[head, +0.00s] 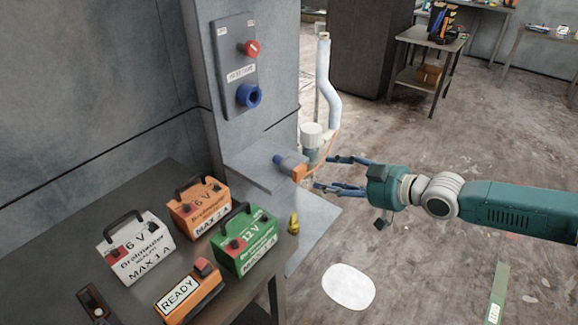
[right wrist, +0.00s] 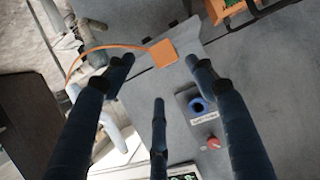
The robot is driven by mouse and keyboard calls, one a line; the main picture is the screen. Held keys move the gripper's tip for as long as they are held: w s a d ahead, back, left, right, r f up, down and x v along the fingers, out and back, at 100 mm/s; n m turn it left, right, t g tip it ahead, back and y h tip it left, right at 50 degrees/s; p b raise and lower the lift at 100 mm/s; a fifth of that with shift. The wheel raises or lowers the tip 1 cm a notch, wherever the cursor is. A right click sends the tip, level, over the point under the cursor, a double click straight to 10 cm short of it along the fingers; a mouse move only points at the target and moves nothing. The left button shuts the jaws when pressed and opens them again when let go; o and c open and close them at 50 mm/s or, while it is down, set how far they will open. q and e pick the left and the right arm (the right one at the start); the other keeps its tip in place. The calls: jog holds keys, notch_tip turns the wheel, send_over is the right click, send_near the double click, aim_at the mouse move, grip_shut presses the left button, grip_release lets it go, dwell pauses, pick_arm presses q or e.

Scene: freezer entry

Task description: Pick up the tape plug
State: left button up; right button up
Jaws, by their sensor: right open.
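The tape plug (head: 297,171), an orange block with a blue front, lies on the small grey shelf (head: 262,170) below the wall panel. An orange cable runs from it toward the white pipe. In the right wrist view the orange block (right wrist: 163,53) shows between and beyond the fingertips. My right gripper (head: 328,174) is open and empty, just right of the plug with its fingers pointing at it. I see no contact. The same gripper fills the right wrist view (right wrist: 158,68) with spread dark fingers. My left gripper is not in view.
The panel (head: 233,75) above the shelf carries a red switch (head: 251,48) and a blue socket (head: 249,96). A white pipe (head: 325,85) stands behind the plug. Battery boxes (head: 136,247) and a READY device (head: 188,297) crowd the table at lower left. Open floor lies right.

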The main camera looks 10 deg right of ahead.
aim_at(301, 173)
jog(key=x, duration=0.5)
jog(key=shift+w+a+f, duration=0.15)
jog(key=shift+w, duration=0.1)
jog(key=shift+w+a, duration=0.2)
jog(key=shift+a, duration=0.1)
jog(key=x, duration=0.1)
jog(key=p+x, duration=0.1)
jog(key=x, duration=0.2)
jog(key=shift+w+a+r, duration=0.1)
jog(key=shift+a+r, duration=0.1)
jog(key=shift+a, duration=0.1)
jog(key=shift+w+f, duration=0.1)
jog(key=shift+f, duration=0.05)
jog(key=c, duration=1.2)
